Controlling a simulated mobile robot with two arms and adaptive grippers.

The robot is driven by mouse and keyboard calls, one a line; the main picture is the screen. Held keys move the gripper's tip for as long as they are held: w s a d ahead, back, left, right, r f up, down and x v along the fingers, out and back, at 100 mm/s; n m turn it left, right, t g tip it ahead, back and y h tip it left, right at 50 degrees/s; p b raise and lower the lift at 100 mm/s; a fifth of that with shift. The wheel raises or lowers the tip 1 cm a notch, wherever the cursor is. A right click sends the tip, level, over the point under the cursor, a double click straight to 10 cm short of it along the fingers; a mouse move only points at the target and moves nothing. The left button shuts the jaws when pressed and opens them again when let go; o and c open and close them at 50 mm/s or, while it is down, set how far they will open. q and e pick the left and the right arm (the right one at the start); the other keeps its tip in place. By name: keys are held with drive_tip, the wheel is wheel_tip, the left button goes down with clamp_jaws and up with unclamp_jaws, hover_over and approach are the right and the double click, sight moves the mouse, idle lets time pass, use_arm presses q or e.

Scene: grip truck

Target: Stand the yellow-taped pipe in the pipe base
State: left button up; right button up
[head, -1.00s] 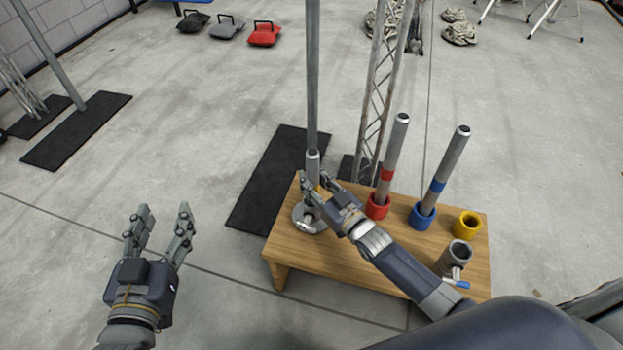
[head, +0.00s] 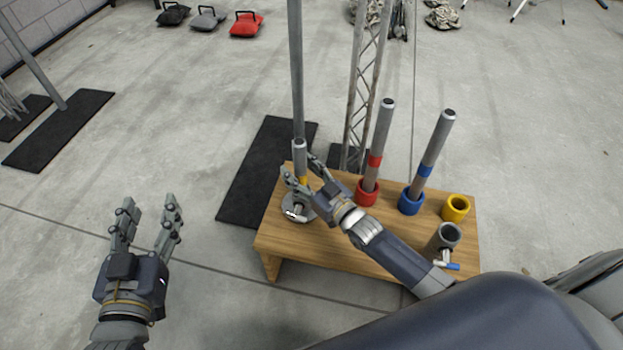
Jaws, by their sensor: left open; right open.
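The yellow-taped pipe (head: 300,160) is grey and stands upright at the left end of the wooden bench. A little of its yellow tape shows low down, beside my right gripper. The round silver pipe base (head: 297,215) is directly below it on the bench. The pipe's lower end is partly hidden by the gripper, so I cannot see fully how it sits in the base. My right gripper (head: 304,172) is open, with its fingers close around the pipe; contact is unclear. My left gripper (head: 147,204) is open and empty over the floor at the left.
On the bench (head: 335,245), a red-taped pipe (head: 381,140) leans in a red cup and a blue-taped pipe (head: 435,150) in a blue cup. An empty yellow cup (head: 455,208) and a grey fitting (head: 443,240) stand at the right. A tall pole (head: 296,70) rises behind.

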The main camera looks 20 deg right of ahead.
drive_tip(key=v, duration=1.1)
drive_tip(key=shift+s, duration=0.3)
drive_tip(key=shift+r, duration=0.1)
